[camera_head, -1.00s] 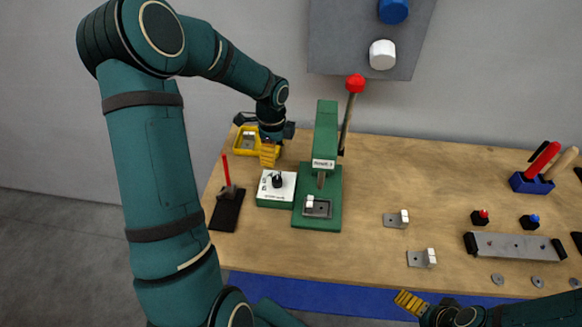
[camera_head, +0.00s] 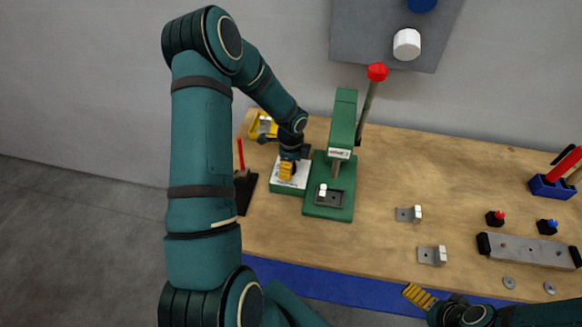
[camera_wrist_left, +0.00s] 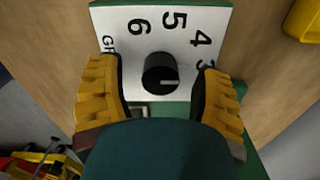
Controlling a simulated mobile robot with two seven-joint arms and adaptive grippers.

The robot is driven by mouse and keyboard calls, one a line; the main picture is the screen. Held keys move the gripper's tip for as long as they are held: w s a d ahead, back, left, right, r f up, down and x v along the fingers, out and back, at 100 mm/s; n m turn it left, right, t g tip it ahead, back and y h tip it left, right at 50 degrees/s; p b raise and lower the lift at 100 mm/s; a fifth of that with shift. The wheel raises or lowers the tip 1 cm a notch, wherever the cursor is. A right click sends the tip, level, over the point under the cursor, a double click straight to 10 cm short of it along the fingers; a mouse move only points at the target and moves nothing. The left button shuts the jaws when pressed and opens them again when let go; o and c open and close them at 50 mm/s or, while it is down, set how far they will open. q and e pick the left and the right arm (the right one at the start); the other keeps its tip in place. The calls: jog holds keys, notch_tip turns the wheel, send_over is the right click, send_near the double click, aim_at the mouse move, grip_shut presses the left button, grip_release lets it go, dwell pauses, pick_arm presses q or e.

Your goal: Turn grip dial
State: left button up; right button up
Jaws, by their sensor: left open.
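The grip dial is a black round knob (camera_wrist_left: 160,73) with a pale pointer line, in the middle of a white numbered plate (camera_wrist_left: 184,20) on a green base. In the left wrist view the pointer line aims to the right, near the 3. My left gripper (camera_wrist_left: 160,88) is open, with one yellow finger on each side of the knob and a gap on both sides. In the head view my left gripper (camera_head: 286,172) is over the dial plate (camera_head: 280,184) and hides the knob. My right gripper (camera_head: 418,296) is at the bench's front edge; its jaws are too small to judge.
A green press (camera_head: 343,125) with a red-topped lever (camera_head: 376,72) stands just right of the dial. A black stand with a red stick (camera_head: 242,190) is to its left, and a yellow bin (camera_head: 262,127) behind. Small metal brackets (camera_head: 432,256) lie on the bench.

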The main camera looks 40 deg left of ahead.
pick_arm(q)
jog(key=shift+w+f, duration=0.1)
jog(key=shift+f, duration=0.25)
grip_shut()
